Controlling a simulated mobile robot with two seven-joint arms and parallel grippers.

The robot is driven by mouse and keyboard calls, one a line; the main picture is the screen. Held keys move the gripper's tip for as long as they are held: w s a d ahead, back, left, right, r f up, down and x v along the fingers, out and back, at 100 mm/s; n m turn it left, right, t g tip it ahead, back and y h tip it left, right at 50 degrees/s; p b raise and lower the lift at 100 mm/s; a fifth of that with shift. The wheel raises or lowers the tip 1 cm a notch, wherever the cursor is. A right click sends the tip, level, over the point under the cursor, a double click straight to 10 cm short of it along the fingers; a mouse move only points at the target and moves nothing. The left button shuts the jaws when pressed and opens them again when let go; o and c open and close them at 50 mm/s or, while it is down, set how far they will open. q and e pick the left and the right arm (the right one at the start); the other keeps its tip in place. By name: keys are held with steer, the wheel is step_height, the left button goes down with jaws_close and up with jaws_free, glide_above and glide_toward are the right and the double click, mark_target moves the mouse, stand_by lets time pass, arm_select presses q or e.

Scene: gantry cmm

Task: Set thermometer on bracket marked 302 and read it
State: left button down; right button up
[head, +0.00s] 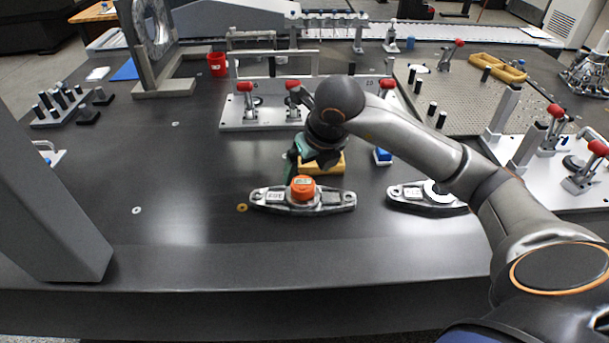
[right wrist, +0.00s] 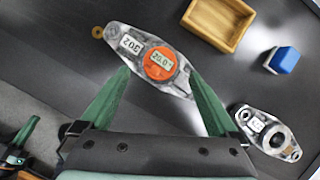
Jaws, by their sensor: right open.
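The thermometer (head: 303,188) is a round orange puck with a display. It sits on the middle of a grey metal bracket (head: 335,201) on the dark table. In the right wrist view, the thermometer (right wrist: 160,63) shows about 20.0, with the last characters unclear. The bracket's label (right wrist: 131,44) reads 302. My right gripper (head: 296,170) is open and empty, just behind and above the thermometer; in the right wrist view its green fingers (right wrist: 165,95) are spread and apart from it. Part of what looks like my left gripper (right wrist: 20,140) shows at the lower left edge.
A second bracket (head: 408,194), its label unclear, lies to the right with an open centre ring. A yellow wooden tray (right wrist: 218,20) and a blue block (right wrist: 284,60) stand behind. A plate with red-handled clamps (head: 265,117) is farther back. The table left of the thermometer is mostly clear.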

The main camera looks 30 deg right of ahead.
steer(key=p+v, duration=0.1)
steer(key=v, duration=0.5)
steer(key=shift+r, duration=0.3)
steer(key=shift+s, duration=0.15)
